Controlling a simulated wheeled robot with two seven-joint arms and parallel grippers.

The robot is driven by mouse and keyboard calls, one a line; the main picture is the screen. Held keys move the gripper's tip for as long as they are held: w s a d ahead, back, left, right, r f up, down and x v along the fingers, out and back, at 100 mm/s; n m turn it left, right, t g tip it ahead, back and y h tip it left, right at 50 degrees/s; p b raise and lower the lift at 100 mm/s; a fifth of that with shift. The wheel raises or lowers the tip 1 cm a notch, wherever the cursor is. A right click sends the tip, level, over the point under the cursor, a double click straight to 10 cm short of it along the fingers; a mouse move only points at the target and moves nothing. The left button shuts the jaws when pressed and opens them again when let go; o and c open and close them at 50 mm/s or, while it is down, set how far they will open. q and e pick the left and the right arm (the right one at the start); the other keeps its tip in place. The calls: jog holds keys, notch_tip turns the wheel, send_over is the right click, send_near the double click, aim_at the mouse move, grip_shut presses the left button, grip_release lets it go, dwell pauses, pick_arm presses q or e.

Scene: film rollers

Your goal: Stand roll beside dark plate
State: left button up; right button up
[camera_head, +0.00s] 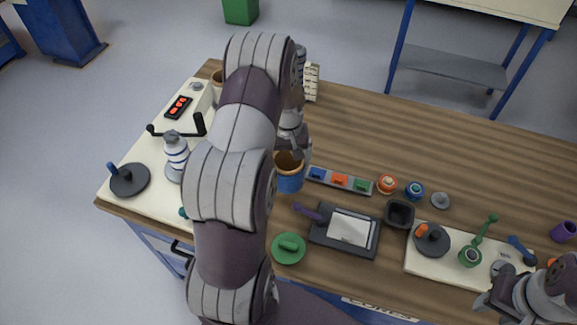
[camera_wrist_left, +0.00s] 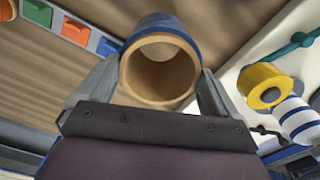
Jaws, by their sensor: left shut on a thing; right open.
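A blue roll with a tan, hollow core (camera_head: 290,184) is between the fingers of my left gripper (camera_head: 293,152). It looks roughly upright, with its open end up; I cannot tell whether its base touches the table. In the left wrist view the roll (camera_wrist_left: 160,75) sits between both fingers of the left gripper (camera_wrist_left: 155,88). A dark square plate (camera_head: 330,243) with a pale panel and purple handle lies to its lower right. A dark round disc (camera_head: 130,181) with a blue handle lies far left. My right gripper (camera_head: 500,300) is open at the lower right, partly cut off.
A strip of coloured blocks (camera_head: 340,181) lies just right of the roll. A green round lid (camera_head: 288,249) and a black cup (camera_head: 399,214) are near the square plate. A striped bottle (camera_head: 176,157) stands on the left cream board. The back right wood is clear.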

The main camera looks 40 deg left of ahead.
pick_arm(q)
notch_tip(320, 180, down, 4)
jog(key=shift+r, duration=0.15)
jog(key=o, duration=1.2)
jog(key=shift+s+r, duration=0.1)
notch_tip(320, 180, up, 12)
jog(key=b, duration=0.2)
send_over(288, 164)
jog(key=s+d, duration=0.3)
jog(key=s+d+m, duration=0.2)
jog(key=s+d, duration=0.2)
jog(key=d, duration=0.1)
jog(key=s+d+r+m+t, duration=0.1)
jog(key=s+d+m, duration=0.2)
jog(key=s+d, duration=0.2)
jog(key=s+d+m, duration=0.3)
jog(key=s+d, duration=0.1)
jog(key=d, duration=0.3)
jog(key=shift+s+d+r, duration=0.1)
jog(key=shift+s+r, duration=0.05)
jog(key=shift+r, duration=0.05)
